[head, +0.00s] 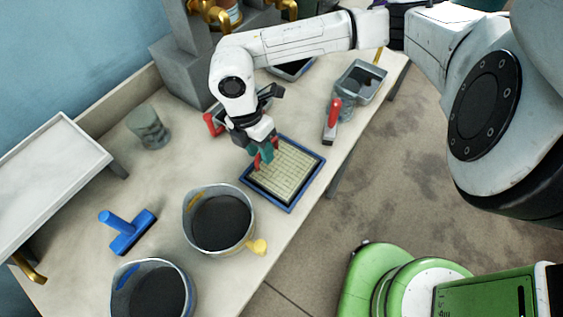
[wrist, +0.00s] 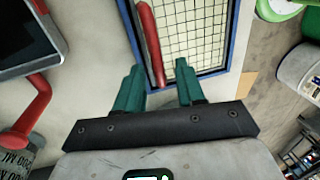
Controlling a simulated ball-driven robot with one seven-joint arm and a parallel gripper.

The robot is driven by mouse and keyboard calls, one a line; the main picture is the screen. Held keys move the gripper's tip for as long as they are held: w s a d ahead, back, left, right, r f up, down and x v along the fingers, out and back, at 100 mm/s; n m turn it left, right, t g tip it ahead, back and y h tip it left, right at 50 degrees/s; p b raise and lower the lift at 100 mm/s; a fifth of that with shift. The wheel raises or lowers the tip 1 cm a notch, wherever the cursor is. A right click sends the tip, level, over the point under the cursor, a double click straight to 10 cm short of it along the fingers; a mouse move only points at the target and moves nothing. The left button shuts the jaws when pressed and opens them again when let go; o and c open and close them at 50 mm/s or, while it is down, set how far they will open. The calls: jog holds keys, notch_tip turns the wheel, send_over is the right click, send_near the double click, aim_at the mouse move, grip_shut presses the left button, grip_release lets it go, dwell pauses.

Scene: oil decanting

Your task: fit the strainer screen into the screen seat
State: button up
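The strainer screen (head: 289,168) is a pale yellow mesh panel lying within the blue-rimmed screen seat (head: 291,208). A dark strip shows between mesh and rim at the near-left side; I cannot tell whether the screen sits fully down. In the wrist view the mesh (wrist: 196,30) and blue rim (wrist: 231,40) are at the upper right. A red handle bar (wrist: 150,40) runs along the screen's left edge. My gripper (head: 263,156) is above that edge. In the wrist view its teal fingers (wrist: 158,72) stand apart, either side of the bar, with gaps visible.
Two grey pots (head: 219,222) (head: 152,291) stand at the near left, with a blue scraper (head: 126,232) beside them. A grey cup (head: 148,128) stands behind.

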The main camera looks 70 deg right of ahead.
jog(key=shift+s+f, duration=0.1)
jog(key=shift+f, duration=0.65)
jog(key=shift+c, duration=0.2)
grip_shut()
